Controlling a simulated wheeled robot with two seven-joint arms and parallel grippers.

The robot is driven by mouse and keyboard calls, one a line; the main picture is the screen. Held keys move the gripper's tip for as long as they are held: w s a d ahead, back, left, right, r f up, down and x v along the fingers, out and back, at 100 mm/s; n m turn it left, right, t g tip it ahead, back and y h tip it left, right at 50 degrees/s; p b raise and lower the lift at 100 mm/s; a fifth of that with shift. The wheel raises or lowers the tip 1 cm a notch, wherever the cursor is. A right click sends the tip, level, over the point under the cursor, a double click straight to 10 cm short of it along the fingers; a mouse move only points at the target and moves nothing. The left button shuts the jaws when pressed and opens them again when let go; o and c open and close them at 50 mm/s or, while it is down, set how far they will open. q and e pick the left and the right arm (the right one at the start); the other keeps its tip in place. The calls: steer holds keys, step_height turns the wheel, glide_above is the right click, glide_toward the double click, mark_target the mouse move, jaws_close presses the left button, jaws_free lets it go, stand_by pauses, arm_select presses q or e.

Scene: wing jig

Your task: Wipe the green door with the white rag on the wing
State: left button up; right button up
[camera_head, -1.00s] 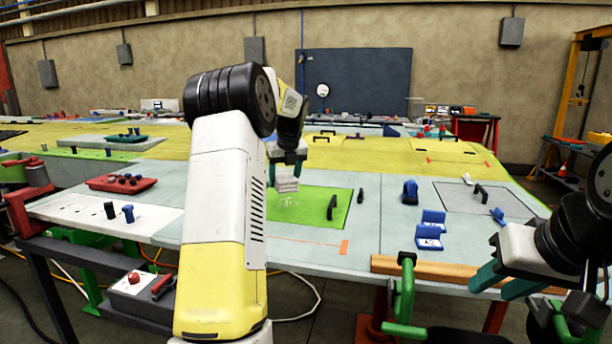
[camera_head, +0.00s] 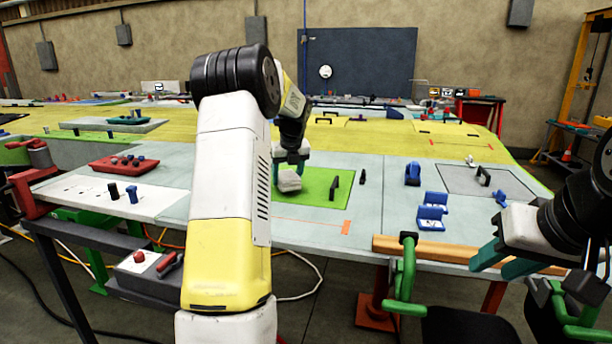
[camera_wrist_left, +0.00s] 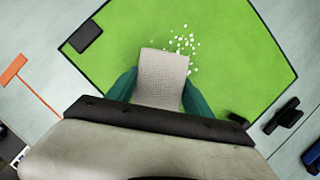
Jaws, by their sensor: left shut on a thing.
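The green door (camera_head: 318,186) is a flat bright green panel with a black handle (camera_head: 335,186), set in the pale wing surface. My left gripper (camera_head: 290,166) is shut on the white rag (camera_head: 290,181) over the left part of the door. In the left wrist view the rag (camera_wrist_left: 162,78) sits between the teal fingers, and white specks (camera_wrist_left: 184,42) lie on the door just beyond it. I cannot tell whether the rag touches the door. My right gripper (camera_head: 505,262) is at the right, in front of the wing's near edge, its teal fingers apart and empty.
Blue brackets (camera_head: 432,212) stand right of the door. A grey panel (camera_head: 470,181) with a black handle is farther right. A red tray (camera_head: 124,165) sits at the left. A wooden strip (camera_head: 440,250) and green clamp (camera_head: 406,285) are at the near edge.

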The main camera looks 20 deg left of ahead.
mark_target(292, 171)
arm_select(q)
steer(key=shift+f, duration=0.95)
stand_by(0.3)
steer(key=shift+w+a, duration=0.1)
steer(key=shift+w, duration=1.8)
steer(key=shift+w+a+f, duration=0.1)
steer(key=shift+w+f, duration=0.05)
steer(key=shift+w, duration=3.5)
steer(key=shift+w+a+r, duration=0.1)
steer(key=shift+r, duration=0.1)
